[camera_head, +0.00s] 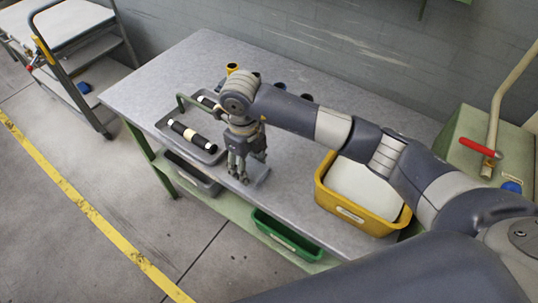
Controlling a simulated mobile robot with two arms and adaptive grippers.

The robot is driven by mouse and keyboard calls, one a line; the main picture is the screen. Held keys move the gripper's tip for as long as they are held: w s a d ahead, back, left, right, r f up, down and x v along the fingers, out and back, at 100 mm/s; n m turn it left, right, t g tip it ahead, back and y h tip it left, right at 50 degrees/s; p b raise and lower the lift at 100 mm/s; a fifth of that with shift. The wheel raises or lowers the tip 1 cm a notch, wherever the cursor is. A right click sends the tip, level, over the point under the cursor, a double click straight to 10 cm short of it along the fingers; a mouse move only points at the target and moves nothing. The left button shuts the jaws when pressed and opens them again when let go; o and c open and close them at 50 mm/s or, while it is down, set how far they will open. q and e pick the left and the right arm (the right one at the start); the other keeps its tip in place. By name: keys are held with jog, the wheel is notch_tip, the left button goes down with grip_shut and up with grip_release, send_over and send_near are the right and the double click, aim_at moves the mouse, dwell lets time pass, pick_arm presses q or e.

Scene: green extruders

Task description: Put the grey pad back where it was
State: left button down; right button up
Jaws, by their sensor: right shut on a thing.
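My right gripper (240,177) points down over the front part of the grey table, just right of the grey tray. Its fingers are shut on a flat grey piece, which looks like the grey pad (261,178). The pad shows only as a small corner right of the fingers, low at the tabletop. The fingers hide the rest, and I cannot tell whether it touches the table. My left gripper is not in view.
The grey tray (165,126) holds black-and-white rolls (192,136). A yellow cup (232,68) stands at the back. A yellow crate (352,216) with white contents stands at the right. A green bin (287,236) sits below. Bare tabletop lies between gripper and crate.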

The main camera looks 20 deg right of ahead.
aim_at(269, 161)
jog(key=d, duration=0.1)
jog(key=w+d, duration=0.1)
jog(key=d+p, duration=0.1)
jog(key=d, duration=0.1)
jog(key=shift+w+f, duration=0.2)
jog(key=shift+w, duration=0.1)
jog(key=shift+w+d+f+p, duration=0.1)
jog(key=shift+w+d+p, duration=0.2)
jog(key=shift+d, duration=0.35)
jog(key=shift+w+d+p, duration=0.15)
jog(key=shift+d+p, duration=0.25)
jog(key=shift+d, duration=0.2)
notch_tip(269, 161, down, 3)
jog(key=shift+a+r+p, duration=0.1)
jog(key=shift+p, duration=0.45)
jog(key=shift+f, duration=0.35)
jog(key=shift+a, duration=0.1)
jog(key=shift+f, duration=0.1)
jog(key=shift+f, duration=0.15)
jog(key=o, duration=1)
